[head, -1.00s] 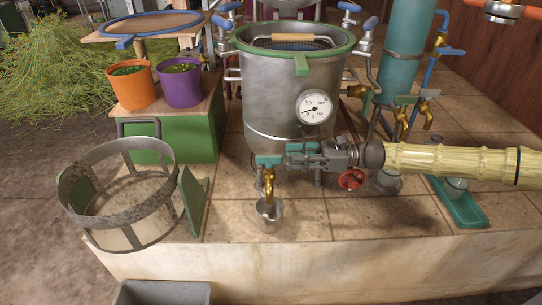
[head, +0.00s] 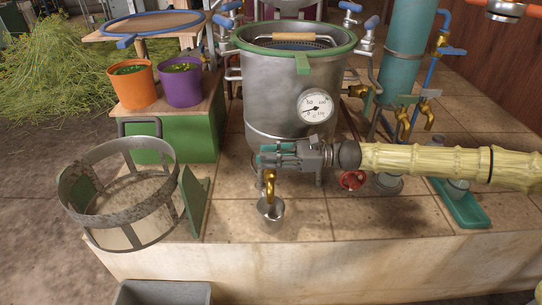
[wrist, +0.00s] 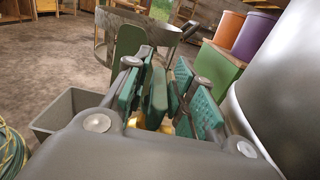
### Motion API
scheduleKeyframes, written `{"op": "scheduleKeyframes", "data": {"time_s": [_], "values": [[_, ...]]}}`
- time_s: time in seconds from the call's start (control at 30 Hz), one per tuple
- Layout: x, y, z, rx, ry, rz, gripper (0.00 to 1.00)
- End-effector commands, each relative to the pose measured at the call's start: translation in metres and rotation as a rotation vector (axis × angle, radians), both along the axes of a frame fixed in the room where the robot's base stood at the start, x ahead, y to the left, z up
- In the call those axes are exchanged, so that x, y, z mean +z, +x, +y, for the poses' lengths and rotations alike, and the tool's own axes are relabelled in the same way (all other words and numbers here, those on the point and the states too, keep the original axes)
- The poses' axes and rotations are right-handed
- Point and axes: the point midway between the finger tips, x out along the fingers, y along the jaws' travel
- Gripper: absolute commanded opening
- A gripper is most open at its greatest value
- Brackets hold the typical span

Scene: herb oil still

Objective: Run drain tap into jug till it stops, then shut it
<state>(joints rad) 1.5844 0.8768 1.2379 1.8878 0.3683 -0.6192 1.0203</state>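The brass drain tap (head: 270,186) sticks out low at the front of the steel still pot (head: 272,95). A small metal jug (head: 271,209) stands upright under its spout. I cannot make out any stream or the level in the jug. My gripper (head: 264,156) is at the tap's teal lever, covering most of it in the head view. In the wrist view my gripper (wrist: 165,95) has its teal finger pads apart, with a flat green lever (wrist: 156,98) between them and a bit of brass below. The gaps suggest that the pads do not clamp it.
A slatted metal basket frame (head: 120,234) stands left of the tap. Orange (head: 132,88) and purple (head: 181,86) buckets stand on a bench behind. A red valve wheel (head: 352,180) is under my arm. A green tray (head: 464,212) lies to the right. A grey bin (head: 162,293) is below the ledge.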

Motion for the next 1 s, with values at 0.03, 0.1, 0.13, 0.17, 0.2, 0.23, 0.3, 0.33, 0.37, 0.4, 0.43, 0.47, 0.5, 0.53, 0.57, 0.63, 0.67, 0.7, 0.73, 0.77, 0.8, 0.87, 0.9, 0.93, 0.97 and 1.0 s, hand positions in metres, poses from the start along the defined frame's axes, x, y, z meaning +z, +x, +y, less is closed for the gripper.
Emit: {"op": "scheduleKeyframes", "data": {"time_s": [0.03, 0.1, 0.13, 0.17, 0.2, 0.23, 0.3, 0.33, 0.37, 0.4, 0.43, 0.47, 0.5, 0.53, 0.57, 0.63, 0.67, 0.7, 0.73, 0.77, 0.8, 0.87, 0.9, 0.93, 0.97, 1.0], "values": [[0.0000, -0.0001, -0.0001, 0.000, 0.000, 0.000, 0.10], [0.0000, 0.0000, -0.0002, 0.000, 0.000, 0.000, 0.00], [0.0001, 0.0000, -0.0002, 0.000, 0.000, 0.000, 0.00], [0.0001, 0.0000, -0.0002, 0.000, 0.000, 0.000, 0.00], [0.0001, 0.0000, -0.0003, 0.000, 0.000, 0.000, 0.00], [0.0001, 0.0000, -0.0003, 0.000, 0.000, 0.000, 0.00], [0.0007, 0.0001, 0.0000, 0.005, 0.000, 0.000, 0.00], [0.0012, 0.0001, 0.0004, 0.012, 0.000, -0.001, 0.00], [0.0017, 0.0001, 0.0008, 0.020, 0.000, -0.001, 0.00], [0.0024, 0.0002, 0.0015, 0.033, 0.000, -0.002, 0.00], [0.0026, 0.0004, 0.0016, 0.045, 0.000, -0.002, 0.00], [0.0026, 0.0008, 0.0015, 0.056, -0.001, -0.002, 0.00], [0.0028, 0.0006, 0.0015, 0.072, 0.000, -0.002, 0.00], [0.0023, 0.0004, 0.0016, 0.084, 0.000, -0.001, 0.00], [0.0018, 0.0005, 0.0016, 0.095, -0.001, -0.001, 0.00], [0.0020, 0.0004, 0.0013, 0.116, 0.000, -0.002, 0.00], [0.0016, 0.0003, 0.0011, 0.122, -0.001, -0.001, 0.00], [0.0012, 0.0001, 0.0007, 0.129, -0.001, -0.001, 0.00], [0.0009, 0.0001, 0.0006, 0.133, 0.000, -0.001, 0.00], [0.0007, 0.0001, 0.0004, 0.135, 0.000, -0.001, 0.00], [0.0004, 0.0001, 0.0004, 0.136, 0.000, 0.000, 0.00], [0.0002, 0.0001, 0.0002, 0.136, 0.000, 0.000, 0.00], [0.0002, 0.0001, 0.0002, 0.136, 0.000, 0.000, 0.00], [0.0002, 0.0000, 0.0002, 0.136, 0.000, 0.000, 0.00], [0.0002, 0.0000, 0.0001, 0.135, 0.000, 0.000, 0.00], [0.0002, 0.0000, 0.0000, 0.135, 0.000, 0.000, 0.00]]}}
